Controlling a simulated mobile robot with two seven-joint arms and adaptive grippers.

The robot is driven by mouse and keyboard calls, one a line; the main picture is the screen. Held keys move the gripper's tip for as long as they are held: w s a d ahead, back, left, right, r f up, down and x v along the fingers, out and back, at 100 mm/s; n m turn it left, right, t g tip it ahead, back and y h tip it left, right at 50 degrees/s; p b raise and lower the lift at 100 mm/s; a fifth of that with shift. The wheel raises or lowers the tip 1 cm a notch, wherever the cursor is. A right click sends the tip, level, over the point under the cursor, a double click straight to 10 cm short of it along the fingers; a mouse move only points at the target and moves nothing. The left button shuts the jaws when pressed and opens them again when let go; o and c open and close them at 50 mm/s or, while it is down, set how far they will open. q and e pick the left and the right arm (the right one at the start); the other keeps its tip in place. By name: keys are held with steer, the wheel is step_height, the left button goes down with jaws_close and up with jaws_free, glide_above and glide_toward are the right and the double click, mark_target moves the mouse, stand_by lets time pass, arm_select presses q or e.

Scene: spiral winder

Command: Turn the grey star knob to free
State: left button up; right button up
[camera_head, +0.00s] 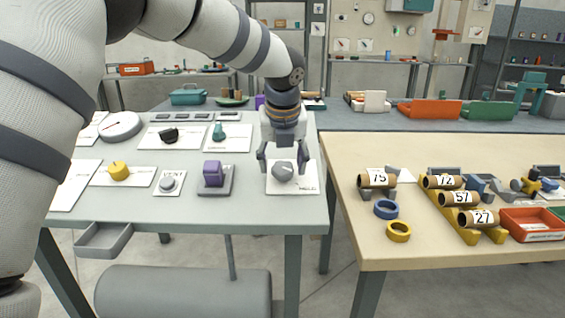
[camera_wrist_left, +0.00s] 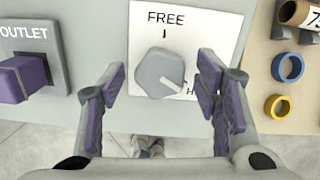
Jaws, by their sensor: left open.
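The grey star knob (camera_head: 282,172) sits on a white label plate (camera_head: 305,182) near the right front edge of the grey-green table. In the left wrist view the knob (camera_wrist_left: 160,73) has a white pointer line aimed to the lower right, toward a partly hidden word that begins with H. The word FREE and a tick mark (camera_wrist_left: 165,33) are printed above the knob. My left gripper (camera_head: 281,168) is open, pointing down, with its purple-padded fingers on either side of the knob. In the wrist view both fingers show apart from it. My right gripper is not in view.
A purple OUTLET switch (camera_head: 213,173) stands left of the knob, with a grey round knob (camera_head: 168,183) and a yellow knob (camera_head: 119,171) further left. A beige table (camera_head: 345,155) on the right holds numbered rolls, a blue ring (camera_head: 386,209) and a yellow ring (camera_head: 398,231).

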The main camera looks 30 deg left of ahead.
arm_select(q)
steer(key=shift+w+f, duration=0.1)
steer(key=shift+f, duration=0.05)
steer(key=c, duration=1.1)
steer(key=shift+c, duration=0.2)
